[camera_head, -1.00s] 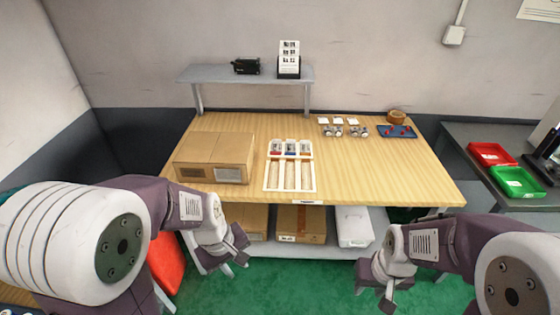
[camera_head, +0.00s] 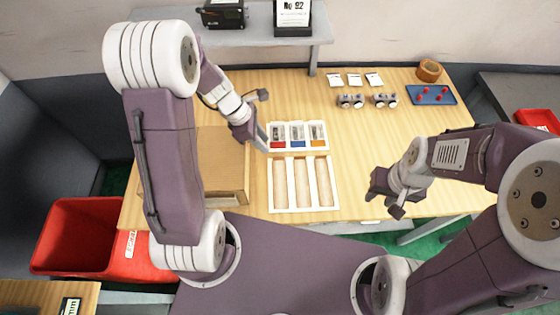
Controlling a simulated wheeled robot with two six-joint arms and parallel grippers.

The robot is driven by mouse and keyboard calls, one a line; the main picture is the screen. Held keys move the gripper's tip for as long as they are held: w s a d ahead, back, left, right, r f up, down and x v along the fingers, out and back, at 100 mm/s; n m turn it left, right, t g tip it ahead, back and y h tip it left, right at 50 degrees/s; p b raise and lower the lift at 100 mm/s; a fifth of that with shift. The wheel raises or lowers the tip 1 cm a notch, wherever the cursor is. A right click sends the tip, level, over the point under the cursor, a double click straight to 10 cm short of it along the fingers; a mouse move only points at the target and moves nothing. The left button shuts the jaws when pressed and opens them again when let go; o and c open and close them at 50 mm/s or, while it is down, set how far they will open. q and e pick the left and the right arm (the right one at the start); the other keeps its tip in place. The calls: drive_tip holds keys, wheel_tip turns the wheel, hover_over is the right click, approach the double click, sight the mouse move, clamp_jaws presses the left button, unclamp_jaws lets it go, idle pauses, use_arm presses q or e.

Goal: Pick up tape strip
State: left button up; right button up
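I cannot make out a separate tape strip. A brown ring that looks like a tape roll (camera_head: 429,70) sits at the back right of the wooden table. My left gripper (camera_head: 264,118) is over the table, between the cardboard box and the white tray with red, blue and orange labels. Its fingers are spread apart and I see nothing between them. My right gripper (camera_head: 384,194) hangs near the table's front edge, right of the tray, with its fingers apart and empty.
The cardboard box (camera_head: 220,165) stands left, partly hidden by my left arm. The white tray (camera_head: 272,196) has three long slots. Small metal parts (camera_head: 351,101), white cards (camera_head: 355,80) and a blue mat (camera_head: 447,96) lie at the back. A red bin (camera_head: 75,235) stands left.

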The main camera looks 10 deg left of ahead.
sight(279, 161)
use_arm(q)
drive_tip(key=f, duration=0.1)
drive_tip(key=d+f, duration=0.1)
drive_tip(key=f+b, duration=0.1)
drive_tip(key=shift+s+d, duration=0.25)
drive_tip(key=shift+s, duration=0.1)
drive_tip(key=shift+w+f, duration=0.25)
drive_tip(key=shift+w+d+f, duration=0.1)
drive_tip(key=shift+f, duration=0.2)
drive_tip(key=b+x, duration=0.1)
drive_tip(key=x, duration=0.3)
drive_tip(key=shift+d+r, duration=0.1)
drive_tip(key=shift+d, duration=0.05)
drive_tip(key=shift+w+f, duration=0.2)
drive_tip(key=shift+s, duration=0.1)
clamp_jaws()
use_arm(e)
drive_tip(key=shift+s+d+f, duration=0.1)
drive_tip(key=shift+s+f, duration=0.1)
drive_tip(key=shift+f, duration=0.25)
drive_tip(key=shift+s+d+f, duration=0.1)
drive_tip(key=shift+s+f, duration=0.1)
drive_tip(key=shift+f, duration=0.25)
